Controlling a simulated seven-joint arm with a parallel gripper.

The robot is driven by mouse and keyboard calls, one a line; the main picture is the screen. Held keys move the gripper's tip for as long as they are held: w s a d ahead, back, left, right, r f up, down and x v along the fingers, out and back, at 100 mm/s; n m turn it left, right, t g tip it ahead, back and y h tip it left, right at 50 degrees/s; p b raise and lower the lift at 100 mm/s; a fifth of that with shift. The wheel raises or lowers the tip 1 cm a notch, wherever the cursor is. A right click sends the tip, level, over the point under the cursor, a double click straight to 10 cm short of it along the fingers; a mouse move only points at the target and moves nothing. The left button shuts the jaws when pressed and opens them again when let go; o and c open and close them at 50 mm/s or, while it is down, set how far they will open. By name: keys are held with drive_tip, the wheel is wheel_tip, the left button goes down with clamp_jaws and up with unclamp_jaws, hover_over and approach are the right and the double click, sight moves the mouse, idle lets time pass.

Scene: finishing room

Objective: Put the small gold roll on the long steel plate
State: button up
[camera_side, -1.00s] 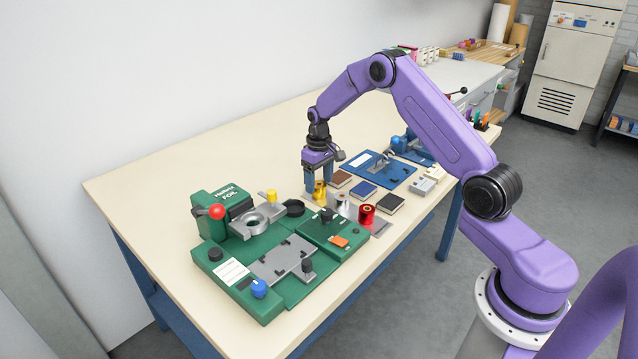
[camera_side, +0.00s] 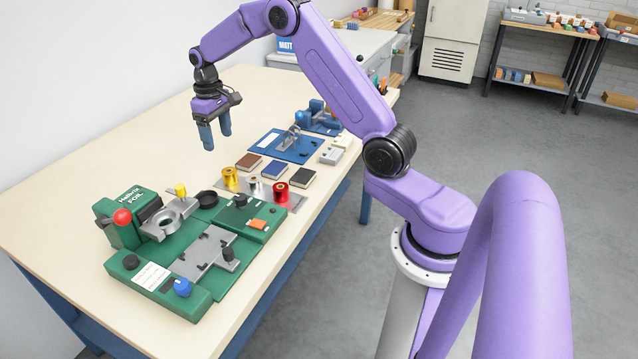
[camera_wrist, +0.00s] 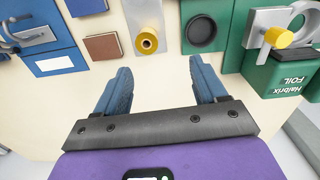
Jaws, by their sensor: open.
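The small gold roll (camera_side: 230,178) stands upright at the far left end of the long steel plate (camera_side: 298,203), beside a silver roll (camera_side: 253,185) and a red roll (camera_side: 281,191). In the wrist view the gold roll (camera_wrist: 147,40) sits on the end of the plate (camera_wrist: 131,18), beyond my fingertips. My gripper (camera_side: 217,141) is open and empty, raised above the table behind the gold roll and apart from it. In the wrist view nothing is between the fingers (camera_wrist: 160,68).
A green foil machine (camera_side: 210,262) with a yellow knob-like piece (camera_side: 180,190) stands at the front left. Several small books, including a brown one (camera_side: 249,161), lie beside the plate. A blue fixture (camera_side: 285,146) is farther back. The tabletop along the wall is clear.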

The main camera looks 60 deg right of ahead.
drive_tip(key=s+a+r+n, duration=0.3)
drive_tip(key=s+a, duration=0.6)
drive_tip(key=s+a+r+n, duration=0.3)
drive_tip(key=s+a, duration=0.6)
drive_tip(key=s, duration=0.1)
drive_tip(key=s+d+f+n, duration=0.1)
drive_tip(key=s+n, duration=0.5)
drive_tip(key=s, duration=1.6)
drive_tip(key=shift+d, duration=0.4)
